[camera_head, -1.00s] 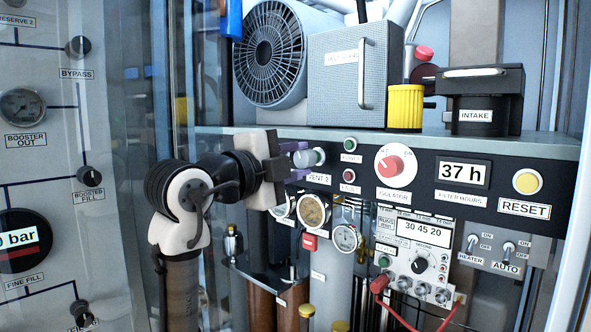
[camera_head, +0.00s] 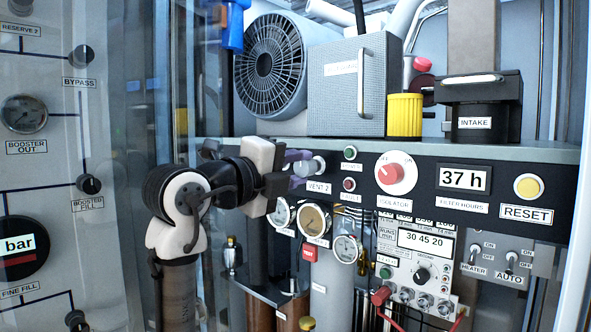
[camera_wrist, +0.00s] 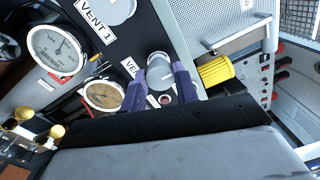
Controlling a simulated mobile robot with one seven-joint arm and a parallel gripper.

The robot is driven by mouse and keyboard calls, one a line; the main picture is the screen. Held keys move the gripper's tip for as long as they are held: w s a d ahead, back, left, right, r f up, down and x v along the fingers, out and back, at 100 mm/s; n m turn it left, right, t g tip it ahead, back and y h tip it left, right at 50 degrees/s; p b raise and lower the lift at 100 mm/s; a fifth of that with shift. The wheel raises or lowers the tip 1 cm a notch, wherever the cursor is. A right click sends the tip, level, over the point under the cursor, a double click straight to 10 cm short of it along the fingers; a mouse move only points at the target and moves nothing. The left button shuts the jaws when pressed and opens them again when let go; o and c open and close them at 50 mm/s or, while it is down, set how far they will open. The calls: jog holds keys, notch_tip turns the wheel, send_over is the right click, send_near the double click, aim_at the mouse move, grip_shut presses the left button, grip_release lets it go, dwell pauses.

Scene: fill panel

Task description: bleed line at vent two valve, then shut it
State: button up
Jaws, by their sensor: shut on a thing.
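The knob's pointer position cannot be read. Another grey knob, labelled VENT 1, (camera_wrist: 116,9) shows at the top of the wrist view. In the head view my gripper hides that part of the panel.
Gauges (camera_head: 314,220) hang just below the strip. A red isolator knob (camera_head: 391,174) and small green (camera_head: 350,153) and red (camera_head: 348,184) buttons are to the right. A yellow cap (camera_head: 405,115) and a grey box (camera_head: 346,100) stand on the shelf above.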

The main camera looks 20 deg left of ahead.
jog(key=shift+f, duration=0.15)
jog(key=o, duration=1)
jog(key=shift+c, duration=0.2)
jog(key=shift+s, duration=0.1)
jog(key=b+v, duration=0.1)
jog(key=v, duration=0.6)
jog(key=shift+s+b, duration=0.2)
jog(key=shift+b, duration=0.2)
